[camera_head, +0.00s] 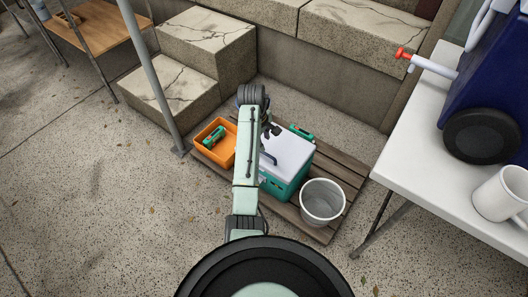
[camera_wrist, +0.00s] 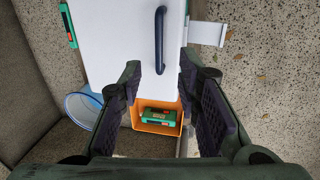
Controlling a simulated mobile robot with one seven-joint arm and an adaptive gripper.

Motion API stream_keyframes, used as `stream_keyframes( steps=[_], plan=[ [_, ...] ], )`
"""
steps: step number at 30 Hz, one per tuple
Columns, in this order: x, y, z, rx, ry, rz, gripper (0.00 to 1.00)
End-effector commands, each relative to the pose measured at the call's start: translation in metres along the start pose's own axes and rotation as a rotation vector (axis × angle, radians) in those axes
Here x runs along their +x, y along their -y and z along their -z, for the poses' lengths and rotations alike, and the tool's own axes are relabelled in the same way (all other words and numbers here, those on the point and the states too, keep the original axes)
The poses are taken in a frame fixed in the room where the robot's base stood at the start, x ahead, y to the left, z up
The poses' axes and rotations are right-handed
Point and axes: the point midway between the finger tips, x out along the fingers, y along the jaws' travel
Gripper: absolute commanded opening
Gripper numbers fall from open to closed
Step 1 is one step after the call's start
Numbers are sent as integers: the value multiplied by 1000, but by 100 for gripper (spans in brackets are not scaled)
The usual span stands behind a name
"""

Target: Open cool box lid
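The cool box (camera_head: 281,187) has a teal body and a flat white lid (camera_head: 291,149), and it stands on a wooden slatted platform. The lid looks shut. In the wrist view the white lid (camera_wrist: 112,40) fills the upper middle, with a dark blue bar handle (camera_wrist: 159,40) on it. My gripper (camera_wrist: 160,82) is open and empty, its two fingers spread on either side of the handle's near end in the picture. I cannot tell its height above the lid. In the head view my gripper (camera_head: 270,131) is over the lid, partly hidden by my arm.
An orange bin (camera_head: 216,155) with a green item (camera_head: 214,136) stands left of the cool box. A grey bucket (camera_head: 322,202) stands right of it. The wooden platform (camera_head: 343,170) lies below stone steps. A white table (camera_head: 430,180) with a mug is at the right.

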Motion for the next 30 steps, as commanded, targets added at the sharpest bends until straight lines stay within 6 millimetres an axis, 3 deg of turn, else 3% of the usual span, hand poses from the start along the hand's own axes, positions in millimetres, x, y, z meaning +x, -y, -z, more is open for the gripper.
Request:
stream_keyframes(
  steps=[15, 21, 30],
  plan=[
    [87, 0, 2, 0, -3, -3, 31],
    [99, 0, 2, 0, -5, -4, 31],
    [99, -1, 2, 0, -5, -5, 28]
  ],
)
